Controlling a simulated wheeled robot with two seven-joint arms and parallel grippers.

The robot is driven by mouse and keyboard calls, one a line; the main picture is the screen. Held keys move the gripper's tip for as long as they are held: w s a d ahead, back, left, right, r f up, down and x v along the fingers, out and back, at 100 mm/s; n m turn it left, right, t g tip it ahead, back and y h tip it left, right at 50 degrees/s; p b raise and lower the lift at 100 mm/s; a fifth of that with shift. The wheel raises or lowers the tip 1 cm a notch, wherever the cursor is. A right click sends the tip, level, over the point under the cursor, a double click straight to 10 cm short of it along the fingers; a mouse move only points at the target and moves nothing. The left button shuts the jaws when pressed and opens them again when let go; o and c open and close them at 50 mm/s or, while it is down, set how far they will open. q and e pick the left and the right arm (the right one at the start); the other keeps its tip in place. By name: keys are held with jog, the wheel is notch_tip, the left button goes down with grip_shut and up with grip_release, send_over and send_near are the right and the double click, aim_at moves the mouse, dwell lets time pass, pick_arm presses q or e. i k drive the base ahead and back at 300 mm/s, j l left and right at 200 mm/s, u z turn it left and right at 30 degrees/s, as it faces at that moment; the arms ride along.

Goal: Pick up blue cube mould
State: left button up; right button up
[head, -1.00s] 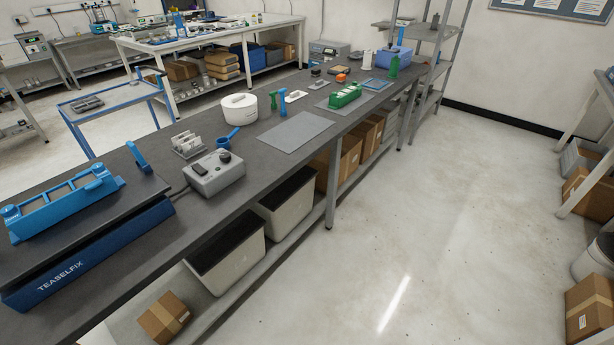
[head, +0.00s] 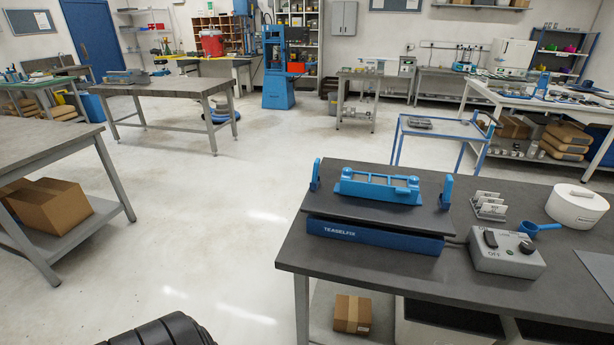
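A blue mould (head: 378,187), a long open frame with cross bars, lies on the dark plate of the blue vibrating table (head: 375,236) marked TEASELFIX. It is right of centre in the head view, near the left end of the dark workbench (head: 300,255). Upright blue clamps (head: 446,191) stand at either end of the plate, apart from the mould. The mould's far side and inside are only partly visible. Neither of my grippers shows in this view.
A grey control box (head: 506,254), a small rack (head: 488,206), a blue scoop (head: 540,229) and a white round tub (head: 576,206) stand right of the vibrating table. A blue trolley (head: 440,131) stands behind the bench. Open floor (head: 210,220) lies left of it.

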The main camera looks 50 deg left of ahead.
aim_at(378, 187)
jog(key=u, duration=0.9)
